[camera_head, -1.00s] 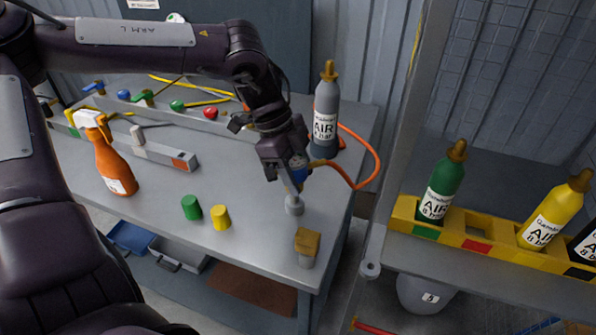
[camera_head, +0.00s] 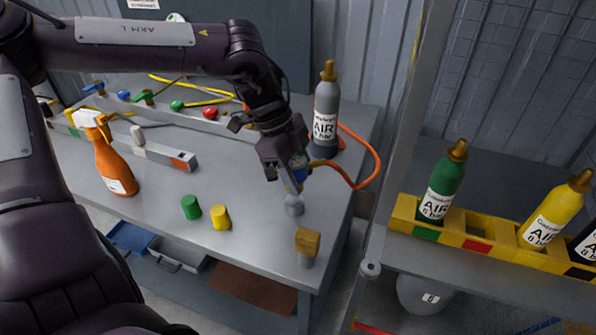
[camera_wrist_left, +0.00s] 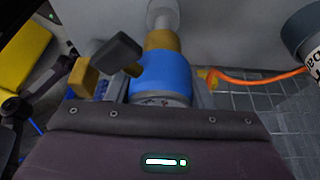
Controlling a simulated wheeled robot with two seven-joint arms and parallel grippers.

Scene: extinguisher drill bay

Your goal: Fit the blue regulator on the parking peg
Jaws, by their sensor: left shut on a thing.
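The blue regulator (camera_head: 300,173) is partly hidden by my left gripper (camera_head: 287,176), which is shut on it over the right part of the bench. In the left wrist view the regulator (camera_wrist_left: 161,76) shows a blue body, a brass collar, a dark knob at its left and part of a gauge. The grey parking peg (camera_head: 294,207) stands just below the regulator. In the left wrist view the peg (camera_wrist_left: 163,14) lies in line with the brass collar. I cannot tell whether they touch. My right gripper is out of view.
A brass block on a grey post (camera_head: 307,243) stands close in front. A grey air cylinder (camera_head: 326,115) with an orange hose (camera_head: 372,165) stands behind. Green (camera_head: 191,207) and yellow (camera_head: 220,217) caps and an orange spray bottle (camera_head: 115,165) are to the left.

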